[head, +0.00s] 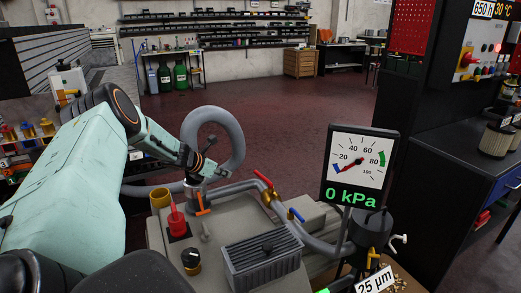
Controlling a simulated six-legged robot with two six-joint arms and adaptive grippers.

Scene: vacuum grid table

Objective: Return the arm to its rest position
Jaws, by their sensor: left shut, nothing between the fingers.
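My left arm (70,185), pale green with dark joints, reaches in from the left over the grey machine block (225,228). My left gripper (203,162) is at its end, small and dark, shut and empty. It is above the block's back left part, near an orange-handled valve (203,211), in front of the grey hose loop. I cannot tell whether it touches the fittings below it. My right gripper is not in view.
A gauge (358,165) reading 0 kPa stands to the right. A grey hose (233,145) loops behind the gripper. Red (263,179) and blue (296,215) valve handles, a red knob (177,222) and a ribbed grey box (262,262) crowd the block. The floor (280,120) behind is clear.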

